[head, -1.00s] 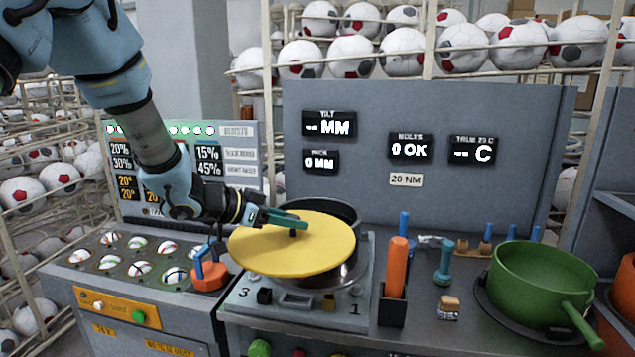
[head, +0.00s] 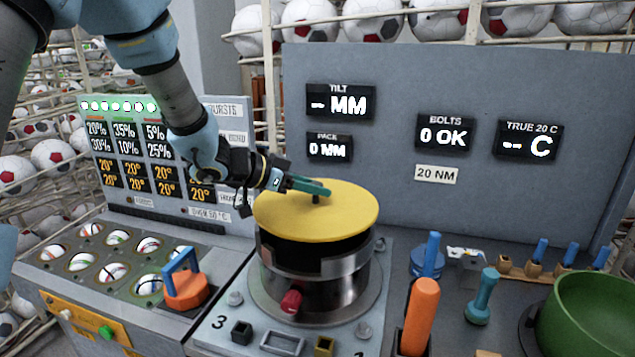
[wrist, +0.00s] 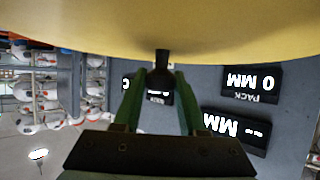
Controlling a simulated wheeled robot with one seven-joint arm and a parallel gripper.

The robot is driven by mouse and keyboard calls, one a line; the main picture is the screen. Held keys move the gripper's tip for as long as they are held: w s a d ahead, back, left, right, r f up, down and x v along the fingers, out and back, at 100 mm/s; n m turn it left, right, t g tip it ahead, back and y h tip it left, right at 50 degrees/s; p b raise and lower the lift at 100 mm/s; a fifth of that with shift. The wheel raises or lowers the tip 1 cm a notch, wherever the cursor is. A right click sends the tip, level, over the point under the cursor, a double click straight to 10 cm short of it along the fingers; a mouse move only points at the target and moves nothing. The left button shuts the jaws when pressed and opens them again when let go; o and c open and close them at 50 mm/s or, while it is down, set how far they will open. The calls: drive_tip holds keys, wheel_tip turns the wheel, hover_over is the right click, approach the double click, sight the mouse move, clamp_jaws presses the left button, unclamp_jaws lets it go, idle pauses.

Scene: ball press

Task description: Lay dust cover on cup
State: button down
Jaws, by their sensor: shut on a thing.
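The dust cover is a round yellow disc (head: 340,215) with a small dark knob in its middle. My gripper (head: 318,190) is shut on that knob from the left, and the wrist view shows both green fingers around the dark knob (wrist: 162,72). The cup (head: 335,275) is a dark and metal cylinder on a round base, directly below the cover. The cover looks roughly level over the cup's top; I cannot tell whether it touches the rim. The cover hides the cup's opening. In the wrist view the cover's yellow underside or face (wrist: 160,25) fills the top.
An orange block with a blue handle (head: 186,285) stands left of the cup. An orange-handled tool (head: 420,315), a teal tool (head: 483,298) and a green pot (head: 590,320) stand to the right. A grey panel with displays (head: 400,85) rises close behind.

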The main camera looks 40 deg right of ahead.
sight(309, 204)
drive_tip(key=shift+r, duration=0.15)
drive_tip(key=shift+a+f+b, duration=0.1)
drive_tip(key=shift+f+b, duration=0.55)
drive_tip(key=shift+f, duration=0.75)
drive_tip(key=shift+f+b, duration=0.55)
drive_tip(key=shift+f, duration=0.35)
drive_tip(key=shift+c, duration=1.9)
unclamp_jaws()
drive_tip(key=b+v, duration=0.2)
drive_tip(key=v, duration=0.9)
